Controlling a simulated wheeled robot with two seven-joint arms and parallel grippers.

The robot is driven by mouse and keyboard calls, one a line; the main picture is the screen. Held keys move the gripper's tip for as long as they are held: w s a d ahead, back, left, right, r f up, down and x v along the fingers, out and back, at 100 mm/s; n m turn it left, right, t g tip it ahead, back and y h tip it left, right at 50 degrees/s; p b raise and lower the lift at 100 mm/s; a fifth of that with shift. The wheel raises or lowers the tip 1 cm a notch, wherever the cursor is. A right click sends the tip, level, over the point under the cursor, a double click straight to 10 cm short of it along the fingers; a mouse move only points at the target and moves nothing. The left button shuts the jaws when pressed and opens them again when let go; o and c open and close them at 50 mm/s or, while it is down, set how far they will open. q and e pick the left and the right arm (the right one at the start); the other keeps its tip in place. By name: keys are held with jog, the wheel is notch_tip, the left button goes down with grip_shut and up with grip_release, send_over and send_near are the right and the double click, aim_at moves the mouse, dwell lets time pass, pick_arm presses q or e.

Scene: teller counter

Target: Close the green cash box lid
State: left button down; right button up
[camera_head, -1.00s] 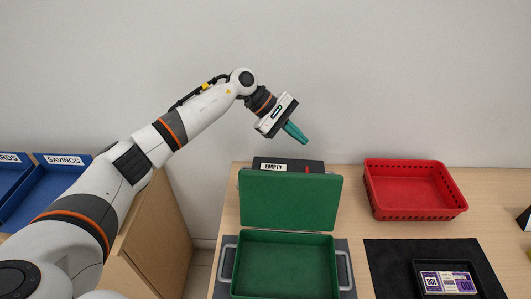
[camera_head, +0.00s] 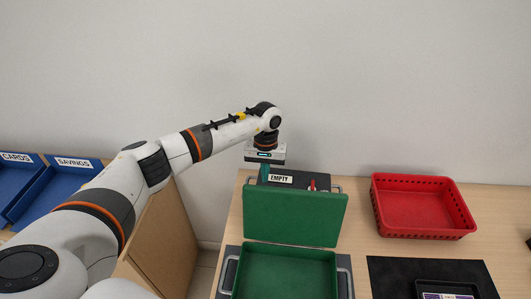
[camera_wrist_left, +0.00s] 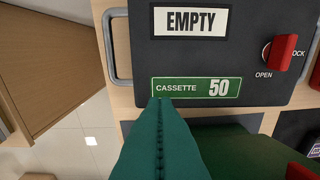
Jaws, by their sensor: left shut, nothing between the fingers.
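The green cash box (camera_head: 287,272) stands on the counter with its lid (camera_head: 295,216) raised upright at the back, so the box is open and its inside shows empty where visible. My left gripper (camera_head: 265,172) is shut and empty, pointing down behind the lid's upper left edge. In the left wrist view its green fingers (camera_wrist_left: 160,140) are closed together, in front of the dark cassette's label, with the green lid (camera_wrist_left: 235,140) at the lower right. My right gripper is not in view.
A dark cassette labelled EMPTY (camera_head: 312,182) with a red knob stands just behind the lid. A red basket (camera_head: 423,228) sits to the right. A black mat (camera_head: 392,272) holds a dark tray (camera_head: 447,288). Blue trays (camera_head: 62,186) are at left.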

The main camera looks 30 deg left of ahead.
pick_arm(q)
jog(key=s+r+p, duration=0.1)
jog(key=s+d+r+p, duration=0.1)
jog(key=s, duration=0.1)
jog(key=shift+s+d, duration=0.15)
jog(key=shift+s, duration=0.05)
dwell(0.3)
